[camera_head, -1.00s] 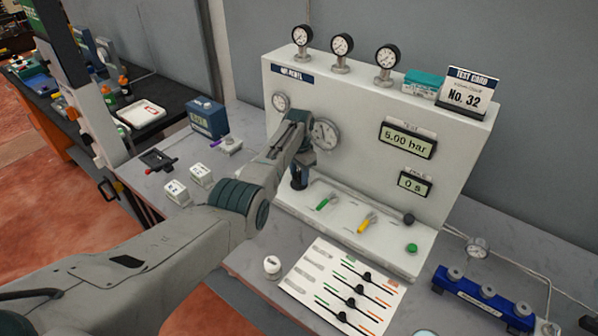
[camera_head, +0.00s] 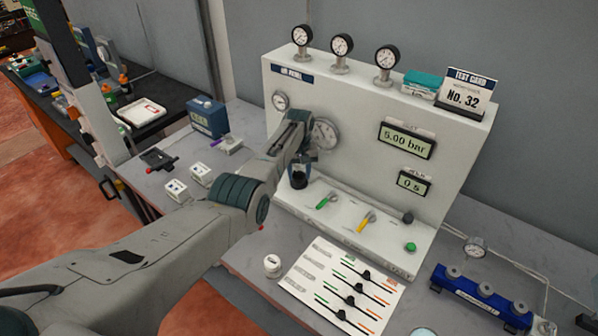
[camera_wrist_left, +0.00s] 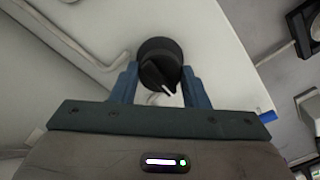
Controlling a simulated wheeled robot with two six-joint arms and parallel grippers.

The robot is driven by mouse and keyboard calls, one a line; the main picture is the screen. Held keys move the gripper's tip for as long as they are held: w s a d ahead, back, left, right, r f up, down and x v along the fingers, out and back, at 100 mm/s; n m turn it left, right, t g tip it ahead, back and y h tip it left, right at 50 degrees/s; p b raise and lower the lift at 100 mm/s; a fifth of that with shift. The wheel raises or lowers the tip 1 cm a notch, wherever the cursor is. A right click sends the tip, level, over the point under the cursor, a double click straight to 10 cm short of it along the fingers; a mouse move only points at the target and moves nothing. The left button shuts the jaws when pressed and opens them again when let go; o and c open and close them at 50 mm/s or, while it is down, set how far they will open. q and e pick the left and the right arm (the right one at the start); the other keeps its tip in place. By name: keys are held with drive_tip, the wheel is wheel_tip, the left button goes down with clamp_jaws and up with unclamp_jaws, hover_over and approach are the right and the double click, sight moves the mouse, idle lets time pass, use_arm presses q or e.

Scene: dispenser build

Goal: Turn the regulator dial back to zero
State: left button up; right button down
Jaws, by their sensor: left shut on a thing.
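The regulator dial is a black round knob (camera_head: 298,180) with a white pointer line, low on the left of the white panel (camera_head: 450,130). It also shows in the left wrist view (camera_wrist_left: 158,64), with the white line pointing to the lower right. My left gripper (camera_head: 300,166) is shut on the dial, one blue finger on each side of it, also seen in the left wrist view (camera_wrist_left: 160,84). The display (camera_head: 407,140) on the panel reads 5.00 bar. A round gauge (camera_head: 325,133) sits behind the gripper, partly covered by my arm. My right gripper is not in view.
Right of the dial are a green lever (camera_head: 326,200), a yellow lever (camera_head: 367,221) and a green button (camera_head: 410,247). A card with lines and black knobs (camera_head: 345,286) lies in front of the panel. A blue manifold (camera_head: 482,297) stands at the right.

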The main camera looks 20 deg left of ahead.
sight(299, 172)
use_arm(q)
drive_tip(key=n, duration=0.4)
drive_tip(key=shift+w+r+n, duration=0.1)
drive_tip(key=shift+r+n, duration=0.05)
drive_tip(key=shift+n, duration=0.15)
drive_tip(key=n, duration=0.4)
drive_tip(key=shift+n, duration=0.3)
drive_tip(key=o, duration=1)
wheel_tip(299, 172, up, 11)
drive_tip(key=shift+f+b, duration=0.15)
drive_tip(key=shift+b, duration=1.05)
drive_tip(key=shift+f, duration=0.1)
